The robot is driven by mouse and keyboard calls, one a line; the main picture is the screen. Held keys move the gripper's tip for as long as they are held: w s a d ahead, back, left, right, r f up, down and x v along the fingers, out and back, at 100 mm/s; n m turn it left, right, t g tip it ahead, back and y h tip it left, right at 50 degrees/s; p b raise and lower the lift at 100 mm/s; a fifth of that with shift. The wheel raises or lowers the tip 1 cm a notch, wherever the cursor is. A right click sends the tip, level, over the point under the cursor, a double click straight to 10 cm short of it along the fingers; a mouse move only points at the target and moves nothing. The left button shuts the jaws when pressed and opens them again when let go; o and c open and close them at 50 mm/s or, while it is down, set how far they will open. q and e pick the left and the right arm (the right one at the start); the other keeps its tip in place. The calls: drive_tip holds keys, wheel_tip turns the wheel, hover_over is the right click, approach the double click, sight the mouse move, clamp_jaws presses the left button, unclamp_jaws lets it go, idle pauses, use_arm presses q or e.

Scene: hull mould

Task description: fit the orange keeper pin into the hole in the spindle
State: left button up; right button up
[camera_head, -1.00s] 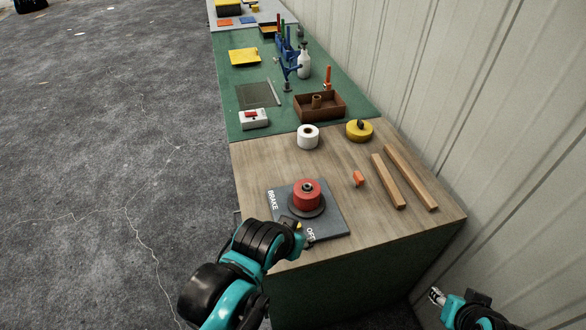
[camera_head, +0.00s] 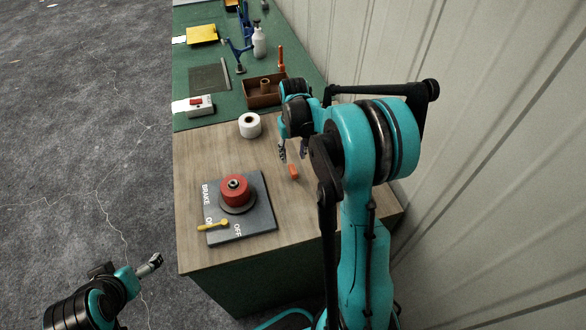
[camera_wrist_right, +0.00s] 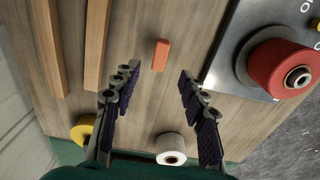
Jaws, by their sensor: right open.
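The small orange keeper pin (camera_head: 293,172) lies on the wooden bench top, right of the brake plate. It also shows in the right wrist view (camera_wrist_right: 160,56). My right gripper (camera_head: 293,152) is open and empty above the bench; in its wrist view the pin appears just beyond and between the fingertips (camera_wrist_right: 159,74), apart from them. The metal spindle (camera_head: 234,183) stands in the centre of a red drum (camera_head: 236,194); its top also shows in the wrist view (camera_wrist_right: 299,77). I cannot make out the pin's hole. My left gripper (camera_head: 152,264) is off the bench, lower left.
The grey brake plate (camera_head: 262,213) carries a yellow lever (camera_head: 212,225) and ON/OFF marks. A white roll (camera_head: 250,125) and brown tray (camera_head: 262,95) stand behind. Two wooden strips (camera_wrist_right: 97,45) and a yellow round object (camera_wrist_right: 83,129) lie beside the right gripper. A wall borders the right.

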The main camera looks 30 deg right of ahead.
sight(293, 169)
drive_tip(key=shift+w+d+f, duration=0.2)
drive_tip(key=shift+d+f, duration=0.05)
drive_tip(key=shift+f, duration=0.15)
wheel_tip(293, 169, down, 3)
drive_tip(key=shift+r+b, duration=0.1)
drive_tip(key=shift+b, duration=0.25)
drive_tip(key=f+b, duration=0.1)
drive_tip(key=f, duration=0.4)
drive_tip(key=shift+s+a+f+b, duration=0.1)
drive_tip(key=shift+a+f+b, duration=0.1)
drive_tip(key=shift+b, duration=0.15)
drive_tip(key=shift+r, duration=0.15)
clamp_jaws()
